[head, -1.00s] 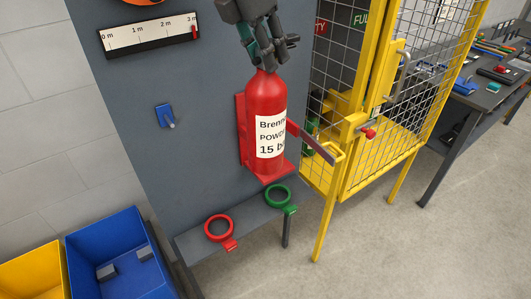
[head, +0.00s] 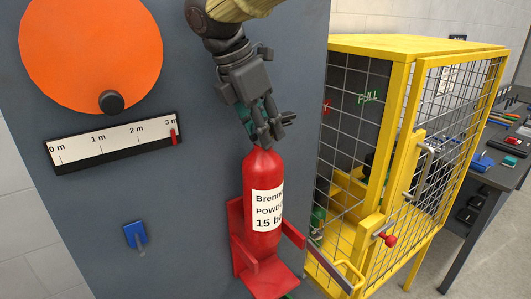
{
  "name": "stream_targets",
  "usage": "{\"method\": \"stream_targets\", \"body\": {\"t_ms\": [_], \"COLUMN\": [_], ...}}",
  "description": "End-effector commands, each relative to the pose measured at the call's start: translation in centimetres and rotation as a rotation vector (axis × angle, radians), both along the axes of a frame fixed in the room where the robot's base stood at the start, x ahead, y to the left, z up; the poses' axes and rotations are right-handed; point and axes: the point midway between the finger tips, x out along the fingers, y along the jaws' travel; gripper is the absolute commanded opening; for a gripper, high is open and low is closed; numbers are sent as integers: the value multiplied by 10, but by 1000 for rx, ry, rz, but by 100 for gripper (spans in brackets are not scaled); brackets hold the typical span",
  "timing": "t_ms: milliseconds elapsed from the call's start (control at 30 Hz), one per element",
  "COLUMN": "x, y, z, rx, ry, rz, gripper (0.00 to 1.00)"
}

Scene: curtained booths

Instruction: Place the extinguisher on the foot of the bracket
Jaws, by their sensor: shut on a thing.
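The red extinguisher (head: 263,212), with a white label, stands upright in the head view. My gripper (head: 265,133) is above it, its dark fingers shut on its top. The red bracket (head: 236,215) is on the grey panel, behind and below the extinguisher. The bracket's foot (head: 270,284) shows below the extinguisher's base. The base is low between the bracket's side arms and seems to be above the foot; I cannot tell whether they touch. The extinguisher's neck is partly hidden by the fingers.
A yellow mesh cage (head: 420,170) with a red-knobbed latch stands close on the right. A dark strap-like bar (head: 325,265) reaches from the bracket towards it. A scale (head: 115,140), an orange disc (head: 90,50) and a blue hook (head: 135,236) are on the panel at left.

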Motion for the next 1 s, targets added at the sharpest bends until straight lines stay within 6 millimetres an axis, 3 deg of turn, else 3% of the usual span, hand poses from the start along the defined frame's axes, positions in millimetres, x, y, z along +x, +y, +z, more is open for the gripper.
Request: {"method": "stream_targets", "body": {"t_ms": [700, 1000], "x": [0, 1], "y": [-3, -2], "z": [-108, -127], "rx": [0, 1], "ry": [0, -3], "rz": [-4, -5], "gripper": [0, 0]}}
